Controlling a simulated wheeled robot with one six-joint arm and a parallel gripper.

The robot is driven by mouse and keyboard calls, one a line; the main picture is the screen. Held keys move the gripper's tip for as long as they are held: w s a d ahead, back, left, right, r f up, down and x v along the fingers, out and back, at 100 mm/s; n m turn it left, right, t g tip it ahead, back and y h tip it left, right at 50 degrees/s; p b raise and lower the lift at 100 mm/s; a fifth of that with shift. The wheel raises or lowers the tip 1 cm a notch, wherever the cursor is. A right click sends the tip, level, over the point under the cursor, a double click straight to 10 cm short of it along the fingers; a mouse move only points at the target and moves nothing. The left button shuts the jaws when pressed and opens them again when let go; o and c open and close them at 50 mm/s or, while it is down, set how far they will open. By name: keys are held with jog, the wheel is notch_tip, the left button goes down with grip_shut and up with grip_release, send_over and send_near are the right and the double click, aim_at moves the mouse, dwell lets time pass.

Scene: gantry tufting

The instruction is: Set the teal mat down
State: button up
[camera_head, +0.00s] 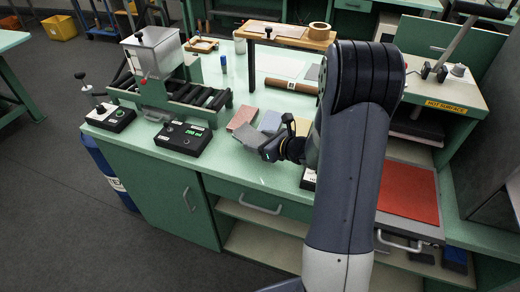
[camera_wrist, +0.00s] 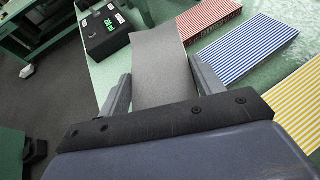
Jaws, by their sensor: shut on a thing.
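My gripper (camera_head: 272,148) is low over the front of the green workbench (camera_head: 232,172). In the wrist view my gripper (camera_wrist: 163,92) is shut on a flat mat (camera_wrist: 163,62), one finger at each side. The mat's visible face is plain grey, and I see no teal on it; its other side is hidden. The same grey mat (camera_head: 246,136) shows in the head view, sticking out to the left of my gripper. I cannot tell whether it touches the bench top.
Red-striped (camera_wrist: 208,17), blue-striped (camera_wrist: 243,47) and yellow-striped (camera_wrist: 297,105) mats lie in a row right of the held mat. Black control boxes (camera_head: 183,138) stand to the left, near a roller stand (camera_head: 190,98). A low wooden shelf (camera_head: 285,36) stands behind.

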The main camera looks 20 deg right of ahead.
jog(key=shift+f, duration=2.1)
jog(key=shift+f, duration=0.25)
jog(key=o, duration=1)
jog(key=shift+r, duration=0.1)
jog(key=shift+r, duration=0.15)
